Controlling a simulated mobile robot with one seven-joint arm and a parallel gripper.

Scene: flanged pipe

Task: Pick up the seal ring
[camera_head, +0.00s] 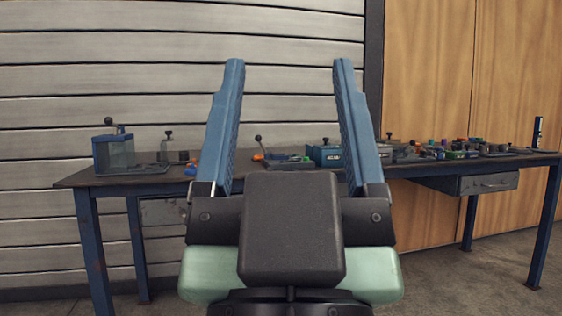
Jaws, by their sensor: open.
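My gripper (288,75) is in the foreground, pointing up and away, with its two blue fingers wide apart and nothing between them. It is in front of the workbench (80,178), well short of the items on it. I cannot make out the seal ring among the small items on the bench. My gripper hides part of the bench top, and the far items are too small to tell apart.
A grey-blue box with a lever (114,153) stands at the bench's left end. Several small coloured parts crowd the right half. A drawer (487,183) hangs under the right side. A slatted wall (60,100) stands behind; floor (480,275) is clear at the right.

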